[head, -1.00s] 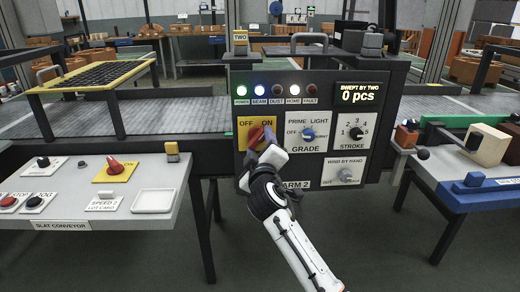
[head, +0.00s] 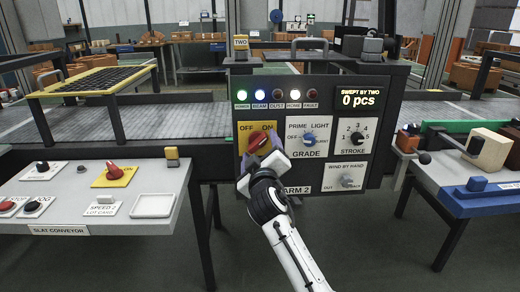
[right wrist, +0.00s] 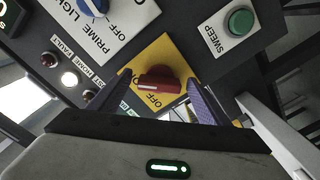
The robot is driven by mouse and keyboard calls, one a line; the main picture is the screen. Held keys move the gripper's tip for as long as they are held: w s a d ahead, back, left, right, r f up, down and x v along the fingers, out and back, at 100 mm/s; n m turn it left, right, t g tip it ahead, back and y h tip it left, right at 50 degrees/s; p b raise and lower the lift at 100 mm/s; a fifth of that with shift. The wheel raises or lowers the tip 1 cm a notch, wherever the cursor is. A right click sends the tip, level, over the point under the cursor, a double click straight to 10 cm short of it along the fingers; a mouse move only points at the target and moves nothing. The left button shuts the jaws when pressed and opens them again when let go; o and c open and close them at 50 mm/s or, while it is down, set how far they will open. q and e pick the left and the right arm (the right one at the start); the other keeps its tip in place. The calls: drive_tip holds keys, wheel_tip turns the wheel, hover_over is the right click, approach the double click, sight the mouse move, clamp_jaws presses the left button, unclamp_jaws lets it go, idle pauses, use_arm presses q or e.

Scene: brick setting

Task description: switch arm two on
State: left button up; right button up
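The red rotary switch (head: 260,142) sits on a yellow plate (head: 243,131) marked OFF and ON, on the dark ARM 2 panel (head: 232,107). My right gripper (head: 264,156) is right at the switch and covers its lower right in the head view. In the right wrist view, the purple-padded fingers of my right gripper (right wrist: 165,96) stand apart, one on each side of the red switch (right wrist: 158,80). They look open, with no clear contact. Which label the switch points to I cannot tell. My left gripper is not in view.
The panel also carries a blue GRADE knob (head: 309,138), a black STROKE knob (head: 358,138) and a grey WIND BY HAND knob (head: 346,180). A green SWEEP button (right wrist: 240,22) shows in the right wrist view. POWER, BEAM and HOME lamps are lit. The display (head: 359,95) reads 0 pcs.

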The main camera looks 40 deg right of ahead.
drive_tip(key=v, duration=1)
drive_tip(key=shift+s, duration=0.15)
drive_tip(key=shift+a, duration=0.1)
idle(0.3)
drive_tip(key=s+a+f+n+g+y+p, duration=0.15)
drive_tip(key=s+a+f+y, duration=0.3)
drive_tip(key=f, duration=0.45)
drive_tip(key=s+a+f+g+y+p, duration=0.1)
drive_tip(key=s+a+f+y+p, duration=0.15)
drive_tip(key=a+f, duration=0.45)
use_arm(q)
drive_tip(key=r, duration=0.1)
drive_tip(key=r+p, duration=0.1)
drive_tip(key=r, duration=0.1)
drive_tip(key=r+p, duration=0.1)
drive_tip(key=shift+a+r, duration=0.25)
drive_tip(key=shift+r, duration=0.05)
use_arm(e)
drive_tip(key=s+a+f+m+g+y, duration=0.1)
drive_tip(key=s+a+f+g+y, duration=0.1)
drive_tip(key=s+f, duration=0.5)
drive_tip(key=s+a+f+g+y, duration=0.2)
drive_tip(key=s+a+f, duration=0.3)
drive_tip(key=s, duration=0.6)
wheel_tip(320, 180, down, 3)
drive_tip(key=shift+s+a+r+m+y, duration=0.25)
drive_tip(key=shift+s+a+m+y, duration=0.1)
drive_tip(key=shift+y, duration=0.25)
